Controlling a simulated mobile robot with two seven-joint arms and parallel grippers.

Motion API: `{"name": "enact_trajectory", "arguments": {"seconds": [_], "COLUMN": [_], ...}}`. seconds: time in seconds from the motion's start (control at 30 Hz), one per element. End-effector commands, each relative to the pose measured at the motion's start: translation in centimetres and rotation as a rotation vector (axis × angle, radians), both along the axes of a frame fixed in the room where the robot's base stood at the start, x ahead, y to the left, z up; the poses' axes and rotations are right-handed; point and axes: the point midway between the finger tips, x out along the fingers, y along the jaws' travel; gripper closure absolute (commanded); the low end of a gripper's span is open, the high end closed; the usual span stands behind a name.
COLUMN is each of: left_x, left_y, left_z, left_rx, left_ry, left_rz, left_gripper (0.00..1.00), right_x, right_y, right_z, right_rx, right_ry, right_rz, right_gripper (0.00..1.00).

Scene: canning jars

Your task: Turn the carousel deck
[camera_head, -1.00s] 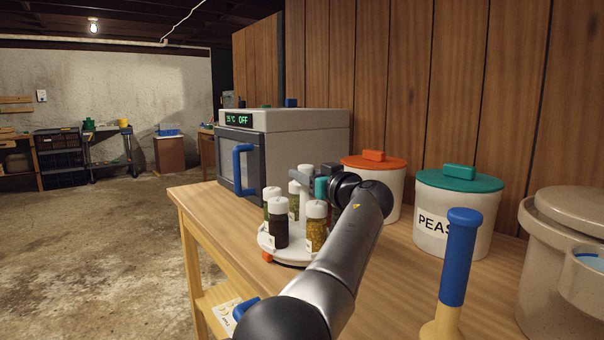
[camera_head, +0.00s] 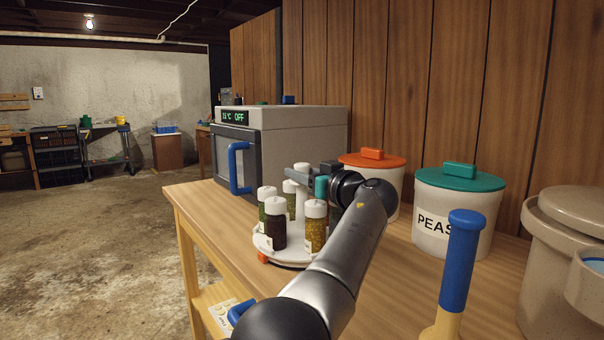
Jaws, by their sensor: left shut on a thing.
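The carousel deck (camera_head: 264,243) is a round white plate on the wooden table, with an orange tab (camera_head: 262,257) at its front left edge. A white post (camera_head: 302,204) rises near the deck's middle. My left gripper (camera_head: 301,177) reaches over the deck from the right and is shut on what looks like this post, near its top. My forearm hides the deck's right side. My right gripper is not in view.
A grey oven (camera_head: 300,135) with a blue handle stands behind the carousel. Orange-lidded (camera_head: 375,160) and teal-lidded (camera_head: 458,181) canisters stand to the right. A blue-handled tool (camera_head: 460,262) stands upright at front right. Table space left of the deck is bare.

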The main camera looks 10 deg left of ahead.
Motion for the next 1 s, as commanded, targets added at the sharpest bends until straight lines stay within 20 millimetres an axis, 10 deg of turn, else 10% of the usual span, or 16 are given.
{"name": "enact_trajectory", "arguments": {"seconds": [0.3, 0.33, 0.57, 1.0], "left_x": [0.01, 0.01, 0.01, -0.42], "left_y": [-0.02, -0.02, -0.01, -0.57], "left_z": [0.25, 0.25, 0.13, 0.02], "left_rx": [0.003, 0.003, 0.001, 0.001], "left_ry": [-0.004, -0.004, -0.001, 0.0], "left_rz": [-0.001, -0.001, -0.001, -0.001], "left_gripper": [1.0, 0.55, 0.29, 0.28], "right_x": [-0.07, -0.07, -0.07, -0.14], "right_y": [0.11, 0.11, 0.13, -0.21], "right_z": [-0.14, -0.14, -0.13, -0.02], "right_rx": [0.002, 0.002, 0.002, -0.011], "right_ry": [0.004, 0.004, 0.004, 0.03], "right_rz": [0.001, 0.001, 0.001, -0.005], "right_gripper": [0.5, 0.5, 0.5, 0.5]}}
